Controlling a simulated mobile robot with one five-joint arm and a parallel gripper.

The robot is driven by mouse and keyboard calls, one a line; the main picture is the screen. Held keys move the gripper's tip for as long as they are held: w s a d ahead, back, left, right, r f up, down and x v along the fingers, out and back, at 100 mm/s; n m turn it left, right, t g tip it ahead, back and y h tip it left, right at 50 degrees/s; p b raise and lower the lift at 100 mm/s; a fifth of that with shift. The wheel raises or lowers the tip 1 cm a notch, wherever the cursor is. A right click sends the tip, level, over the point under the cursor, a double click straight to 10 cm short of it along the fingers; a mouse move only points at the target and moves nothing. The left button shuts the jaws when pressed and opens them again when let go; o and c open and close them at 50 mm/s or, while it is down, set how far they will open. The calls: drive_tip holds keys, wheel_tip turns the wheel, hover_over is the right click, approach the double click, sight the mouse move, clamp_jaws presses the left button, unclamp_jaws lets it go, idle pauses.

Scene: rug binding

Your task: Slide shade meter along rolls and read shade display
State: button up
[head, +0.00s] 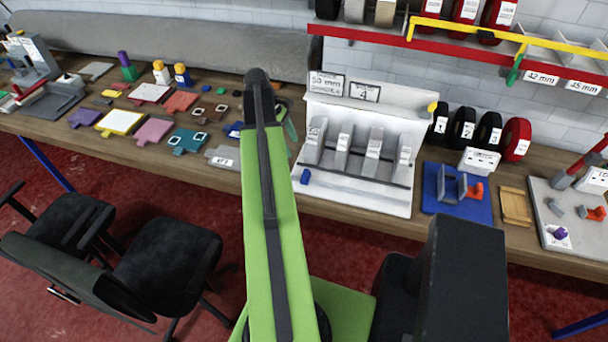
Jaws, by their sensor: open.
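A white stand (355,197) on the bench holds a row of several grey upright pieces (342,147) with white labels. Two small sign plates, one reading about 50 mm (326,85) and one with a 4 (364,91), stand on its top edge. A small blue block (305,177) is at its lower left. Several binding rolls, black and red (464,129), stand to its right with labels. I cannot tell which piece is the shade meter or its display.
A red and yellow shelf rail (420,46) with more rolls hangs above. A blue tray (457,207) and a wooden block (515,206) lie to the right. Coloured sample pieces (152,131) cover the bench at left. Black chairs (165,255) stand in front.

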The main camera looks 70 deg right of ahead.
sight(305, 172)
drive_tip(key=b+x, duration=1)
drive_tip(key=x, duration=0.3)
drive_tip(key=shift+f+b, duration=0.15)
drive_tip(key=shift+b, duration=0.25)
clamp_jaws()
idle(0.5)
